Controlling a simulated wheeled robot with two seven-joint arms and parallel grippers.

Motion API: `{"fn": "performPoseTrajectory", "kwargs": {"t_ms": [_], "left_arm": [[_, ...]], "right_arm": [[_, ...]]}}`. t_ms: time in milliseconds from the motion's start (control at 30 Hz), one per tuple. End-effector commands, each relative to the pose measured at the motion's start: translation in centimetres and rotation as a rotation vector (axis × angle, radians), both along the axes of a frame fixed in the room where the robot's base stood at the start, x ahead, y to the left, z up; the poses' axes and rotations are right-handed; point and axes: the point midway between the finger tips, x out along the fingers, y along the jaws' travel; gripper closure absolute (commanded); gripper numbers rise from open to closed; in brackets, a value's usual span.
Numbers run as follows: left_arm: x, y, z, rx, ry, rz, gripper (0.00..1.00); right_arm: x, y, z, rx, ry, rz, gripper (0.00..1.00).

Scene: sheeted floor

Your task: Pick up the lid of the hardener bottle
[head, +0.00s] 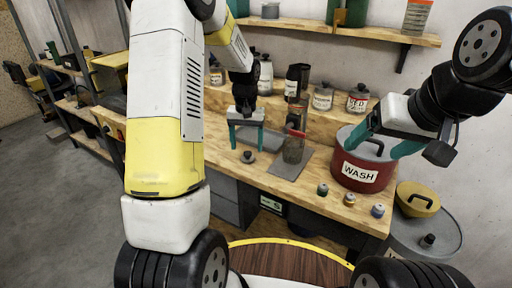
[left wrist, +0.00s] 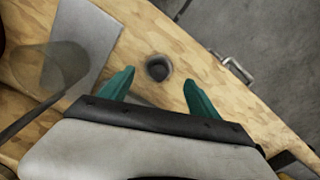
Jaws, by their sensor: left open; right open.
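A small round dark grey lid (head: 248,157) lies on the wooden workbench (head: 215,105), left of a grey mat. I cannot tell for sure that it is the hardener bottle's lid. In the left wrist view the lid (left wrist: 158,68) shows between the two teal fingers. My left gripper (head: 247,138) is open and empty, pointing down, and appears just above the lid, not touching it. It also shows in the left wrist view (left wrist: 159,80). The hardener bottle cannot be picked out by label.
A cup (head: 294,147) stands on the grey mat (head: 288,172), right of the left gripper. Labelled jars (head: 323,97) line the raised shelf behind. Several small pots (head: 349,200) stand near the front edge. Bare wood surrounds the lid.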

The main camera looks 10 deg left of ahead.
Motion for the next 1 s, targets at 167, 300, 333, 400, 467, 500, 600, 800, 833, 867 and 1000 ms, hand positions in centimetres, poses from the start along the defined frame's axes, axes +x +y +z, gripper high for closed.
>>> {"fn": "performPoseTrajectory", "kwargs": {"t_ms": [167, 300, 333, 400, 467, 500, 600, 800, 833, 867, 1000], "left_arm": [[-0.4, -0.3, -2.7, 0.000, 0.004, -0.002, 0.29], [-0.4, -0.3, -3.6, 0.000, 0.001, -0.001, 0.29], [-0.3, -0.3, -3.6, 0.000, 0.001, -0.001, 0.29], [-0.3, -0.3, -3.6, 0.000, 0.000, -0.001, 0.29], [-0.3, -0.3, -3.6, 0.000, 0.000, -0.001, 0.29], [-0.3, -0.3, -3.6, 0.000, 0.000, -0.001, 0.29], [-0.3, -0.3, -3.6, 0.000, 0.000, -0.001, 0.49], [-0.3, -0.4, -3.5, 0.000, 0.000, -0.001, 0.88], [-0.3, -0.4, -3.5, 0.000, 0.000, -0.001, 0.94], [-0.3, -0.4, -3.5, 0.000, 0.000, -0.001, 0.94], [-0.3, -0.4, -3.5, 0.000, 0.000, -0.001, 0.94]], "right_arm": [[0.0, 0.0, 0.0, 0.000, 0.000, 0.000, 0.22], [0.0, 0.0, 0.0, 0.000, 0.000, 0.000, 0.22], [0.0, 0.0, 0.0, 0.000, 0.000, 0.000, 0.22], [0.0, 0.0, 0.0, 0.000, 0.000, 0.000, 0.22], [0.0, 0.0, 0.0, 0.000, 0.000, 0.000, 0.22], [0.0, 0.0, 0.0, 0.000, 0.000, 0.000, 0.22], [0.0, 0.0, 0.0, 0.000, 0.000, 0.000, 0.22], [0.0, 0.0, 0.0, 0.000, 0.000, 0.000, 0.22], [0.0, 0.0, 0.0, 0.000, 0.000, 0.000, 0.22], [0.0, 0.0, 0.0, 0.000, 0.000, 0.000, 0.22], [0.0, 0.0, 0.0, 0.000, 0.000, 0.000, 0.22]]}}
